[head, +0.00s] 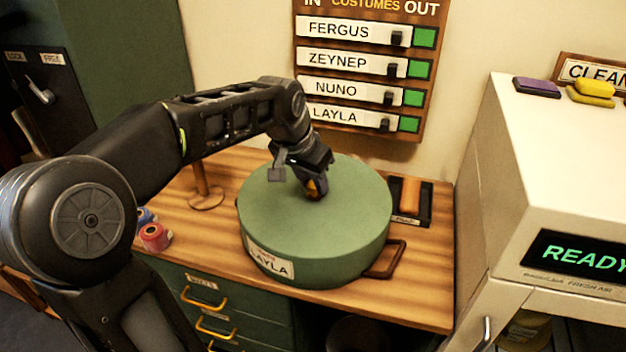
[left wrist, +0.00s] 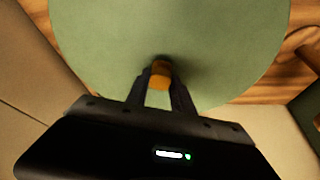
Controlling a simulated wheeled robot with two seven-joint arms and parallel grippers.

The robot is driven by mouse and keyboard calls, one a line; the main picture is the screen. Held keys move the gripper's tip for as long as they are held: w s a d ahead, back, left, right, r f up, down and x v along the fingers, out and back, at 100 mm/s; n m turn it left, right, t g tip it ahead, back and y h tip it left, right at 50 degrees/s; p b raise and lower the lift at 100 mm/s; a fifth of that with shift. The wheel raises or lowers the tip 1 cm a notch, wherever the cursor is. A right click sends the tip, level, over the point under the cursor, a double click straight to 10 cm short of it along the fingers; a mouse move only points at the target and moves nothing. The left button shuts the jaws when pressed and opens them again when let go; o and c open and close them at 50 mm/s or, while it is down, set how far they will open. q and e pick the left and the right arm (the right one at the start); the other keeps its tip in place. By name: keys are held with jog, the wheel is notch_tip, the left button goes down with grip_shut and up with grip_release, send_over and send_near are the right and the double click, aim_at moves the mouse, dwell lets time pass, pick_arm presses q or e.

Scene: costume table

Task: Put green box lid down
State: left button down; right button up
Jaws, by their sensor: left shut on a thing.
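The round green box (head: 315,255) labelled LAYLA stands on the wooden table, its green lid (head: 290,205) on top. The lid looks level and seated on the box, though I cannot tell whether a small gap is left at the rim. My left gripper (head: 316,190) reaches down to the middle of the lid and is shut on its small orange-brown knob. The knob shows between the fingers in the left wrist view (left wrist: 161,70), with the green lid top (left wrist: 215,45) around it. My right gripper is not in view.
A white machine with a READY display (head: 570,252) stands at the right. Red and blue spools (head: 154,237) and a wooden stand (head: 206,198) are left of the box. A COSTUMES board (head: 362,75) hangs behind. A dark holder (head: 411,200) sits behind the box's right side.

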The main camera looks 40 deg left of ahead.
pick_arm(q)
jog(key=c, duration=1.6)
grip_release()
jog(key=shift+f, duration=0.15)
jog(key=o, duration=0.5)
jog(key=b+v, duration=0.1)
jog(key=v, duration=0.6)
jog(key=shift+s+r, duration=0.3)
